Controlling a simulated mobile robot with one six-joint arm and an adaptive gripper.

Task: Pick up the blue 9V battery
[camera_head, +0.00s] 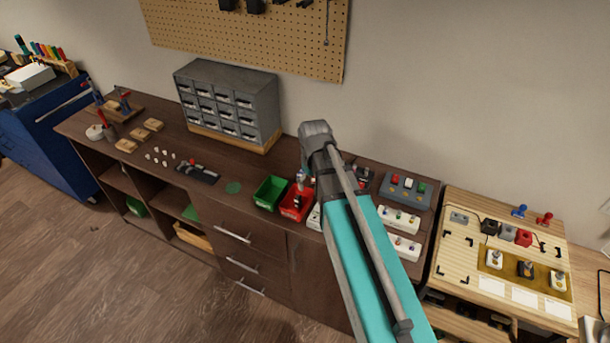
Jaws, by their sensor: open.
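I cannot pick out a blue 9V battery in the head view; it may be too small to tell or hidden behind my arm. My arm rises from the lower right across the brown cabinet top, and its grey joint stands out in front of the wall. My gripper's fingers cannot be made out; the arm itself covers that area.
On the brown cabinet (118,139) are a grey drawer unit (230,103), a green bin (270,193), a red bin (292,210) and a blue-grey box with coloured tops (405,190). A light wood bench (455,262) with several small blocks stands at right.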

